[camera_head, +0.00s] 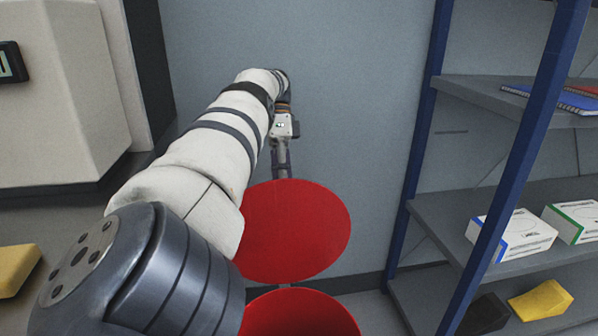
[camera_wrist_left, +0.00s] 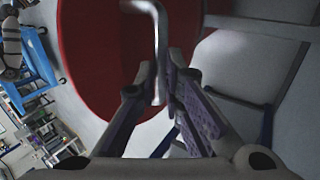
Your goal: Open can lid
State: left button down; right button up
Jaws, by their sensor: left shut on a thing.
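The red round lid (camera_head: 295,235) shows as a broad disc in the middle of the head view, tilted up. Below it is the top of the red can (camera_head: 300,315), cut off by the lower edge. A grey gap shows between the two. My left gripper (camera_head: 283,160) is at the far side of the lid, partly hidden behind it. In the left wrist view the lid (camera_wrist_left: 92,50) fills the upper left, with a bent grey handle (camera_wrist_left: 157,25). My left gripper's fingers (camera_wrist_left: 158,85) are shut on this handle. My right gripper is not in view.
A pale machine (camera_head: 55,100) stands at the left. A grey wall (camera_head: 340,90) is behind. The wrist view shows a blue cart (camera_wrist_left: 35,70).

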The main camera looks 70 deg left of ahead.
pick_arm(q)
jog(key=shift+s+a+f, duration=0.2)
jog(key=shift+f, duration=0.35)
jog(key=shift+s+a+f, duration=0.2)
jog(key=shift+f, duration=0.35)
jog(key=shift+w+a+f, duration=0.25)
jog(key=shift+a+f, duration=0.1)
jog(key=c, duration=1.8)
grip_release()
jog(key=shift+r, duration=0.1)
jog(key=shift+o, duration=0.7)
jog(key=shift+w+r, duration=0.1)
jog(key=shift+r, duration=0.05)
jog(key=shift+d+r, duration=0.1)
